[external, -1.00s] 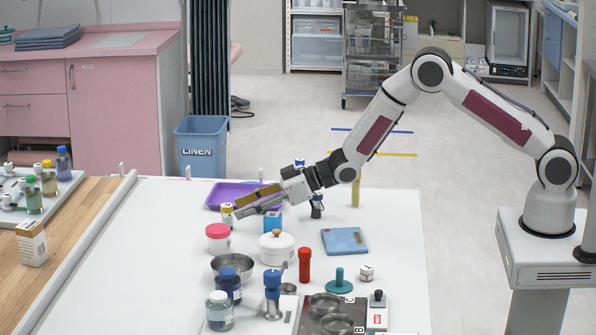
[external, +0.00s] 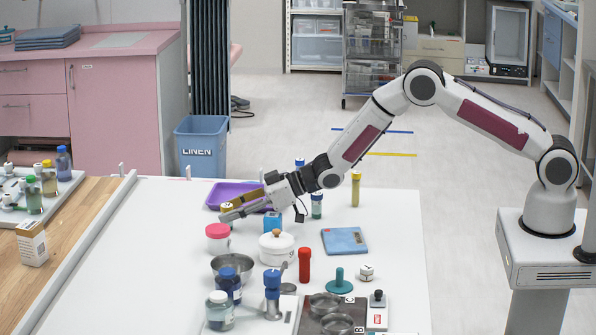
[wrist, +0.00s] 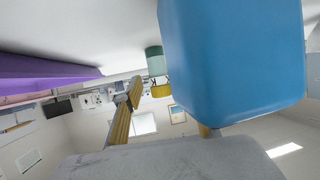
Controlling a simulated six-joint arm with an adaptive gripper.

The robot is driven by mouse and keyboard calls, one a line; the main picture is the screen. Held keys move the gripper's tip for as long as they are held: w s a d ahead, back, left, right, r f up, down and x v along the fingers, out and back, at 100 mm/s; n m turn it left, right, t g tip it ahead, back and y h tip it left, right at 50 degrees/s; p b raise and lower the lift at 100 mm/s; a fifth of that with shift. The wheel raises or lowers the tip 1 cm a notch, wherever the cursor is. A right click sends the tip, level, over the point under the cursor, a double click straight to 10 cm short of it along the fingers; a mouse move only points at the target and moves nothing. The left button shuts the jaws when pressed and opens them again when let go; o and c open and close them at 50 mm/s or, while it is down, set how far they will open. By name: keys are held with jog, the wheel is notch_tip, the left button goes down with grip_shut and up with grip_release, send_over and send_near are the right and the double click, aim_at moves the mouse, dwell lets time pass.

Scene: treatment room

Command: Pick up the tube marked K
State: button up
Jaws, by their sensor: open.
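My gripper (external: 226,207) is open and low over the white table, pointing left. A yellow-capped tube (external: 227,209) stands at its fingertips, mostly hidden by them in the external view; its cap letter is not readable. In the wrist view, which is upside down, a yellow-capped tube with a teal body (wrist: 155,62) stands ahead, between the fingers' lines; I see no contact. I cannot read a K on any.
A blue box (external: 272,222) stands close beside the fingers and fills much of the wrist view (wrist: 235,60). A purple tray (external: 216,192) lies just behind. A pink-lidded jar (external: 218,238) and white pot (external: 276,250) stand in front. The table's left part is clear.

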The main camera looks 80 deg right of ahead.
jog(key=shift+w+f, duration=0.15)
jog(key=shift+w, duration=0.25)
jog(key=c, duration=1.2)
